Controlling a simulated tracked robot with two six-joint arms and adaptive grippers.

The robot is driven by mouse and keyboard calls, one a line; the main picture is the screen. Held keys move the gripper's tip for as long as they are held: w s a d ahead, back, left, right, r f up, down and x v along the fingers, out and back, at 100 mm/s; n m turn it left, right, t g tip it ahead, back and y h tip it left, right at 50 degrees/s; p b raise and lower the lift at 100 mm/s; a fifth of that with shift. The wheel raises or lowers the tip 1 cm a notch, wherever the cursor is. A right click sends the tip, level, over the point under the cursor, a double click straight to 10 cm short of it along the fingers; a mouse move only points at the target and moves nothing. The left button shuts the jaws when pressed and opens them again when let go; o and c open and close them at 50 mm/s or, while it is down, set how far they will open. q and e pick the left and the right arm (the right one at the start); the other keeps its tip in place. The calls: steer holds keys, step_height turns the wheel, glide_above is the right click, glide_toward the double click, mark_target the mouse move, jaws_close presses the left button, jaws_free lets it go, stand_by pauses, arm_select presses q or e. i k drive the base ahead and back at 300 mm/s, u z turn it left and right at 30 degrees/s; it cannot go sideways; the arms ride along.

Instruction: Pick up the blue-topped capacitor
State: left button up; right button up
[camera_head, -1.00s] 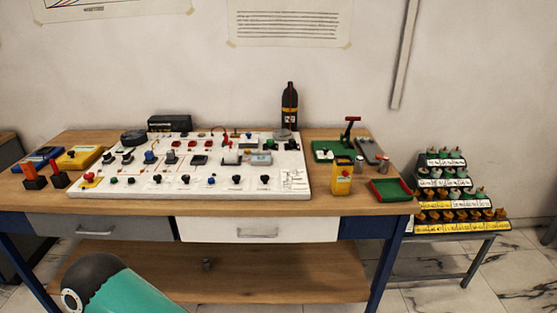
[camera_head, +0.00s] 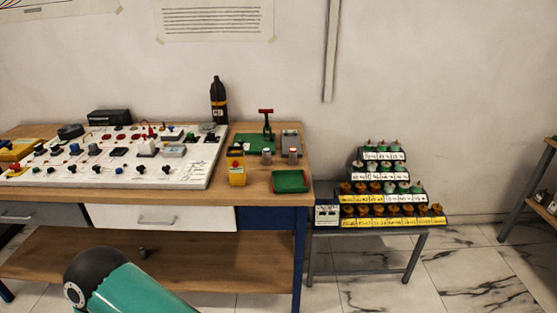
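I cannot make out a blue-topped capacitor for certain. Two small cylinders stand near the right end of the workbench (camera_head: 262,190): a grey one (camera_head: 267,156) and one with a reddish top (camera_head: 292,155). A small blue-topped part (camera_head: 75,149) sits on the white board (camera_head: 200,178), but it is too small to identify. Neither of my grippers is in view. Only a teal and black link of my own arm shows at the bottom left.
A yellow device (camera_head: 236,168), a green tray (camera_head: 290,181) and a dark bottle (camera_head: 218,101) stand on the bench. To its right, a low table (camera_head: 375,231) carries a stepped rack (camera_head: 388,197) of several green- and orange-topped parts. Marble floor (camera_head: 465,275) is clear at the right.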

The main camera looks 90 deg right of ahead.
mark_target(266, 152)
steer(key=k, duration=0.7)
steer(key=u, duration=1.6)
steer(key=i, duration=0.1)
steer(key=z, duration=3.3)
steer(key=i, duration=0.45)
steer(key=z, duration=0.2)
steer(key=i, duration=0.6)
steer(key=u, duration=0.2)
steer(key=k, duration=0.9)
steer(key=z, duration=0.2)
steer(key=i, duration=0.9)
steer(key=u, duration=0.1)
